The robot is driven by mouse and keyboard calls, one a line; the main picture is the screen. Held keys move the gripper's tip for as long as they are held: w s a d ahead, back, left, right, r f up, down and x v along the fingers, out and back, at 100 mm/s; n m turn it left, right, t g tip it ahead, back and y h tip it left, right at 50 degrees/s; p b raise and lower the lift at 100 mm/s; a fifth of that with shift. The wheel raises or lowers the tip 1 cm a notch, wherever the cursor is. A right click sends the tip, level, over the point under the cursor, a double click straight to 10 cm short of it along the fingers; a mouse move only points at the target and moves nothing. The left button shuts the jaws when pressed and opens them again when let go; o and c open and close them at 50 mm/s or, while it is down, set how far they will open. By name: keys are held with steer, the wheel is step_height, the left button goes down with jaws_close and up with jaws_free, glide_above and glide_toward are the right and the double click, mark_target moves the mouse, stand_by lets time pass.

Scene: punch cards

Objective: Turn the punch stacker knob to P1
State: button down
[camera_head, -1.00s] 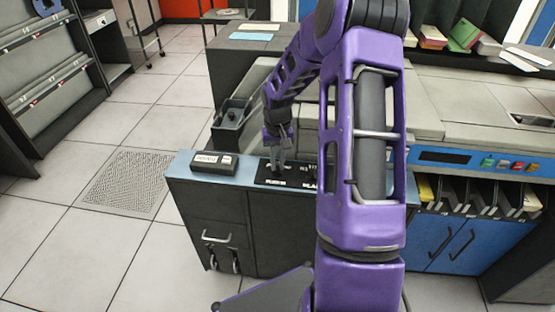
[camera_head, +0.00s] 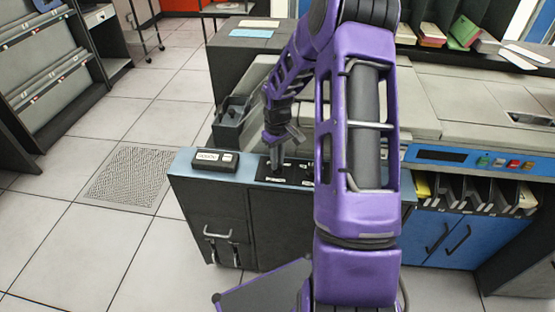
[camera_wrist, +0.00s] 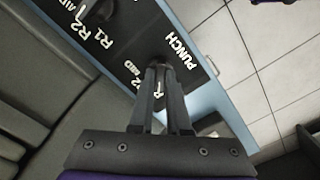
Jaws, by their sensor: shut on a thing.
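The punch stacker knob (camera_wrist: 158,61) is dark and sits on a black label panel (camera_wrist: 136,45) beside the white word PUNCH. My gripper (camera_wrist: 161,72) is shut on the knob, with the fingers at either side of it. White position lettering, part of it reading MID, shows by the fingers, and one letter shows between them. The fingers hide part of the lettering and most of the knob, so I cannot tell its exact setting. In the head view my gripper (camera_head: 276,160) reaches down onto the panel on the blue-grey cabinet top (camera_head: 185,166).
A second knob (camera_wrist: 98,10) with R1 and R2 labels stands close by on the same panel. A small black labelled box (camera_head: 214,160) lies on the cabinet top to the left. Open tiled floor lies left of the cabinet. My arm hides the panel's right part.

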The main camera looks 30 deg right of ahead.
steer(key=c, duration=0.9)
jaws_free()
steer(key=shift+r, duration=0.1)
step_height(320, 180, up, 17)
steer(key=shift+r+p, duration=0.15)
steer(key=shift+p, duration=0.85)
